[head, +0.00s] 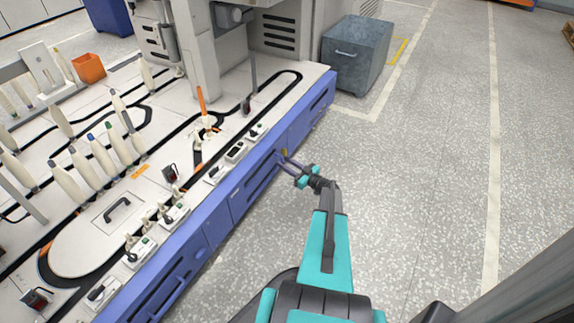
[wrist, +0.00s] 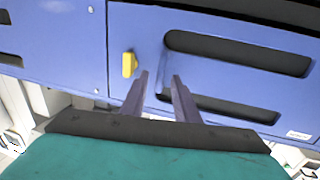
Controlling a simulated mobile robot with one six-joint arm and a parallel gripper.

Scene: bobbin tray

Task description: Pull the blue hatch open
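The blue hatch (wrist: 225,75) is a flat panel with two long dark slots in the wrist view. It carries a small yellow handle (wrist: 129,64) near its vertical seam. In the head view the yellow handle (head: 285,152) is a small spot on the blue side of the machine.
The long machine has a white top (head: 75,230) with several bobbins, black tracks and small boxes. A grey cabinet (head: 357,55) stands on the floor beyond the machine's far end. The speckled floor (head: 430,170) to the right is clear.

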